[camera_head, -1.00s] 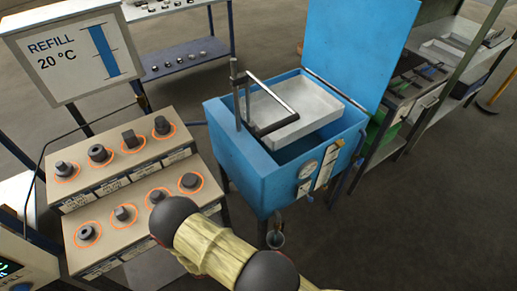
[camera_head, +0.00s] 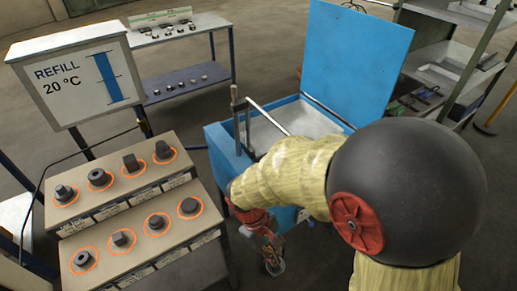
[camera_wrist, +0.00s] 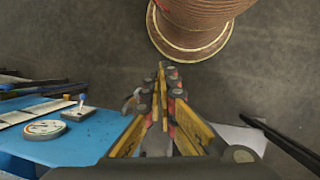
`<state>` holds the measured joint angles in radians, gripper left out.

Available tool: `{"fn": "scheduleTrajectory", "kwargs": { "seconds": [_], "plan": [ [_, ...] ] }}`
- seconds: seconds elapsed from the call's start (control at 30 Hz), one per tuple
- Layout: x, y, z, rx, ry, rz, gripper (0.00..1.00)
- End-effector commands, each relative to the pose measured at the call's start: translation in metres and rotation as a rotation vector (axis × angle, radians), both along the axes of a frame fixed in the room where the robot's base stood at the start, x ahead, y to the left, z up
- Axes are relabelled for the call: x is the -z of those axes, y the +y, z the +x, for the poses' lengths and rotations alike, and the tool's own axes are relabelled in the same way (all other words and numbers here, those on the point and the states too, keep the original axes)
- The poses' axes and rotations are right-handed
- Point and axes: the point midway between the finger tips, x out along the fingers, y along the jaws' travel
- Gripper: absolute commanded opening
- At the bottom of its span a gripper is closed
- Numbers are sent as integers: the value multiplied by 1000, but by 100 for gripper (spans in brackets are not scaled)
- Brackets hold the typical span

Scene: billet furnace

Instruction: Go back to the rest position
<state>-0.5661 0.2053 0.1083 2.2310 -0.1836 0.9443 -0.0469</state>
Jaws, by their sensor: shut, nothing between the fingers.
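My gripper (camera_wrist: 163,90) is shut and empty in the wrist view, its yellow and black fingers together over the grey floor. In the head view my gripper (camera_head: 272,262) hangs low in front of the blue tank (camera_head: 222,155), pointing down. My arm covers much of the tank's front and part of its inside. The tank's lid (camera_head: 355,60) stands open, and a pale tray (camera_head: 312,120) shows inside. In the wrist view the tank's blue front with a round gauge (camera_wrist: 44,129) is close on the left.
A two-step stand (camera_head: 150,250) with several dark metal parts in orange rings is on the left. Behind it are a "REFILL 20 °C" sign (camera_head: 75,80) and a shelf table (camera_head: 185,80). A racked bench (camera_head: 440,75) stands at the right back. Open floor lies between.

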Motion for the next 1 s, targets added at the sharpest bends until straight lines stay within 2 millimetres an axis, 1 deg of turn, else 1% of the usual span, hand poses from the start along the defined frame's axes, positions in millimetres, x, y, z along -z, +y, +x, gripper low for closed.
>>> {"fn": "scheduleTrajectory", "kwargs": {
  "seconds": [0.03, 0.3, 0.57, 0.9, 1.0],
  "plan": [
    [-17, -5, 1, 53, -38, 35, 0],
    [-85, -34, -6, 287, -211, 187, 0],
    [-144, -68, -18, 453, -392, 311, 0],
    [-221, -121, -32, 607, -683, 401, 0],
    [-237, -133, -35, 639, -745, 409, 0]
  ]
}}
